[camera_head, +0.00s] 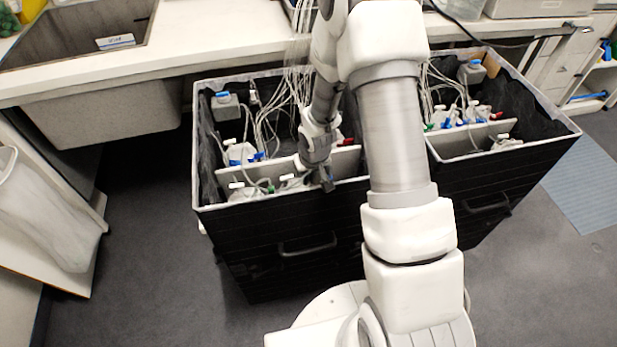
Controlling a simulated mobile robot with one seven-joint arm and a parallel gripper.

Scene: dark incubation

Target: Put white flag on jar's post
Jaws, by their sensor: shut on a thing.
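My gripper (327,186) points down over the front of the left black box, close to its front rim. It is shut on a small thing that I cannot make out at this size. Just left of it, a jar with a white top (291,181) stands in the front compartment. Another jar with a white top (244,191) stands farther left in the same compartment. Which jar has a bare post is too small to tell. My arm hides the right part of the left box.
The left black box (284,212) has a divider (277,170), tubes and jars with blue caps (240,152) behind it. A second black box (520,165) with more jars stands to the right. The white bench (215,36) runs behind. Dark floor (150,225) is free at left.

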